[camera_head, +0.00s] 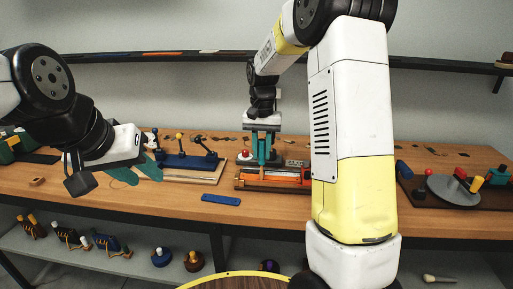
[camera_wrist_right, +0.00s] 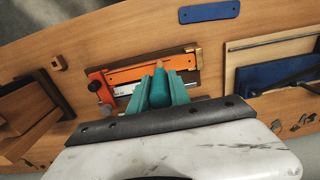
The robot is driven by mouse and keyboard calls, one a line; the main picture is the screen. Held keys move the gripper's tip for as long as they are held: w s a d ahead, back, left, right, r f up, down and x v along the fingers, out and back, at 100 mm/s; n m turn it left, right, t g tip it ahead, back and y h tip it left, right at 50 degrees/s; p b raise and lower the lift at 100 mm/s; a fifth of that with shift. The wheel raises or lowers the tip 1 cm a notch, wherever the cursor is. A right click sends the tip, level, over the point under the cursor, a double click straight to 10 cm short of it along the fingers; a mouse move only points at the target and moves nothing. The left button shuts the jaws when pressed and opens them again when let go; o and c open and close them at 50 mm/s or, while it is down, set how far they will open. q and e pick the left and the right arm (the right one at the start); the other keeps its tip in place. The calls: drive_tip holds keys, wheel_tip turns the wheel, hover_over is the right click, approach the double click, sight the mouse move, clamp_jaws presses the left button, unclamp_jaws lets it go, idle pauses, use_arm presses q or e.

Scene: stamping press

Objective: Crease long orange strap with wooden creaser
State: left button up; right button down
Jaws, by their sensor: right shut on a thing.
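The long orange strap (camera_head: 287,177) lies along a wooden fixture on the bench, and it also shows in the right wrist view (camera_wrist_right: 133,74). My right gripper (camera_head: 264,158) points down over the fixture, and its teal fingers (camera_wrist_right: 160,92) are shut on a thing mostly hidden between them. A small tan tip (camera_wrist_right: 160,64), apparently of the wooden creaser, shows beyond the fingers at the strap; I cannot tell whether it touches.
A blue device with levers (camera_head: 190,161) stands on a board further left. A grey turntable with coloured pegs (camera_head: 453,188) stands at the right. A shelf (camera_head: 140,258) with several items runs below.

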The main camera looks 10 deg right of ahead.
drive_tip(key=shift+a, duration=0.15)
drive_tip(key=shift+w+a, duration=0.2)
drive_tip(key=shift+a, duration=0.5)
drive_tip(key=shift+w+a, duration=0.2)
drive_tip(key=shift+a, duration=0.5)
drive_tip(key=a, duration=0.1)
drive_tip(key=w+a, duration=0.1)
drive_tip(key=shift+a, duration=0.4)
wheel_tip(320, 180, up, 5)
drive_tip(key=shift+r, duration=0.1)
drive_tip(key=shift+s, duration=0.15)
idle(0.5)
